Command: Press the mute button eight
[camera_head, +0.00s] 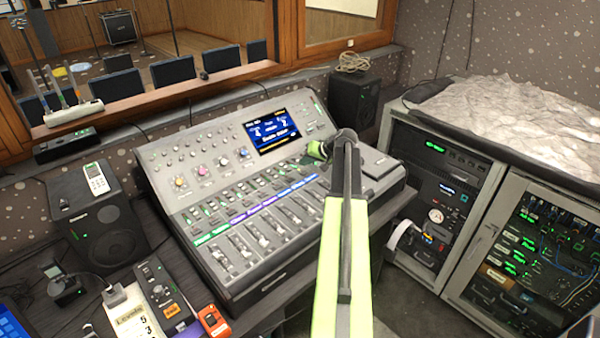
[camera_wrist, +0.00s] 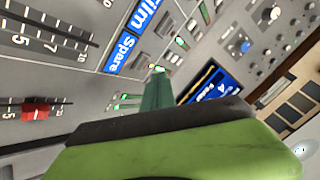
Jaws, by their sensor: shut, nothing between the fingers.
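The grey mixing console (camera_head: 160,160) fills the middle of the head view, with faders, coloured label strips and rows of small lit buttons. My gripper (camera_head: 316,152) is shut and empty over the right part of the console, just below its screen. In the wrist view my gripper's green finger (camera_wrist: 157,90) points at the button rows beside a blue "Spare" label (camera_wrist: 122,52). A green-lit button (camera_wrist: 181,43) shows just past the fingertip. I cannot tell which button is mute eight, or whether the fingertip touches one; the finger hides part of the row.
The console's blue screen (camera_head: 272,131) is close behind my gripper. A red fader cap (camera_wrist: 36,112) shows in the wrist view. A black speaker (camera_head: 102,232) stands to the left, and equipment racks (camera_head: 437,190) stand to the right. My arm covers the console's right end.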

